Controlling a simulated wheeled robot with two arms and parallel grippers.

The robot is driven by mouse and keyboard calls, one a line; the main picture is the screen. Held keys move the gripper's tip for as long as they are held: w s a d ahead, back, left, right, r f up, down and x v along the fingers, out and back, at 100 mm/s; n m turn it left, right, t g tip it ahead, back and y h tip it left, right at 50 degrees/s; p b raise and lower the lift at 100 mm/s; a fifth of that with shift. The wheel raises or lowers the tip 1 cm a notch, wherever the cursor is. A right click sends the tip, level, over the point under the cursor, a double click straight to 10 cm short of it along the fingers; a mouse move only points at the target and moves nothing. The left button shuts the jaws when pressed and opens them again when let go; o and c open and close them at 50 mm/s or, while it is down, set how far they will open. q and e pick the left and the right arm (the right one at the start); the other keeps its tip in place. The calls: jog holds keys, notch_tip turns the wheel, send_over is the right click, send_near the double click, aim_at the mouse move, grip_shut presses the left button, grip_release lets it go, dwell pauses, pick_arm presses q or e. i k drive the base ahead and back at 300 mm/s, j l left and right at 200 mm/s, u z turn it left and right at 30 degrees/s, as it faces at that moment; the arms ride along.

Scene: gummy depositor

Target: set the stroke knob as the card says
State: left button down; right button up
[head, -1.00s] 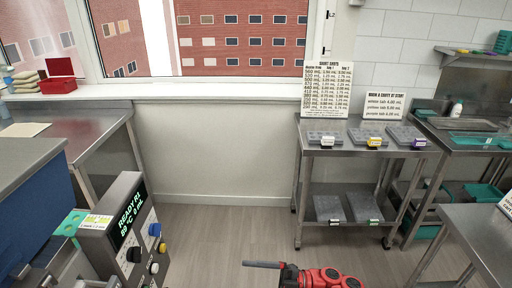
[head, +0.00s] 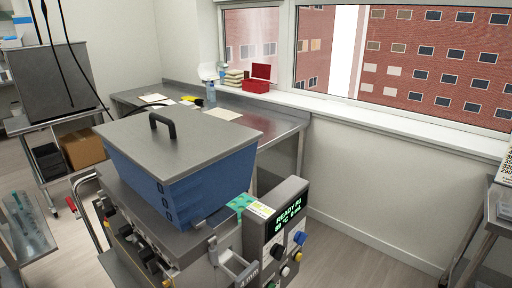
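The gummy depositor has a blue hopper (head: 205,190) with a grey lid and black handle. Its control box (head: 262,235) stands at the right end, with a green-lit display (head: 288,212) reading roughly "READY", a temperature and "0 mL". On the panel are a blue knob (head: 299,237), a black knob (head: 277,251) and smaller buttons below. I cannot tell which is the stroke knob, and no settings are readable. A small white and yellow card (head: 258,209) lies beside a teal piece by the box; its text is too small to read. Neither gripper shows.
A steel rack with a dotted chart (head: 505,175) is cut off at the right edge. Open floor (head: 345,245) lies between it and the depositor.

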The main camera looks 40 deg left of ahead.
aim_at(300, 238)
jog(key=k+u, duration=0.25)
jog(key=u, duration=0.2)
jog(key=k+j+u, duration=0.2)
jog(key=u, duration=0.25)
jog(key=k+j+u, duration=0.2)
jog(key=u, duration=0.2)
